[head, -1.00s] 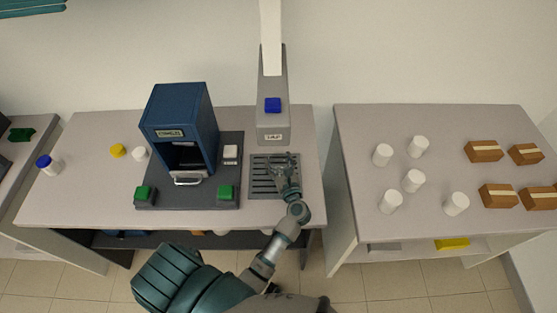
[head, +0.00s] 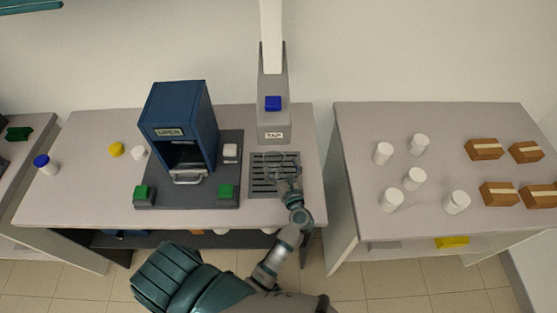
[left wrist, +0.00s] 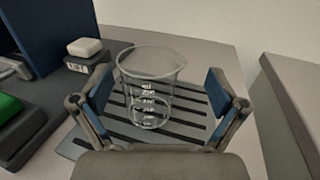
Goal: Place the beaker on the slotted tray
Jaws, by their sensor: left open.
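The clear glass beaker (head: 275,163) with white markings stands upright on the slotted tray (head: 262,188), towards the tray's far side. In the left wrist view the beaker (left wrist: 150,75) is on the dark slots of the tray (left wrist: 185,128). My left gripper (head: 288,183) is at the near side of the beaker. In the left wrist view its fingers (left wrist: 160,92) are spread wide, with a gap between the beaker and the right finger. It holds nothing. My right gripper is not in view.
A grey column with a blue button (head: 273,103) stands behind the tray. A blue machine (head: 180,125) on a dark base with green buttons is to the left. Another table (head: 435,240) with white cups and brown boxes is to the right, across a gap.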

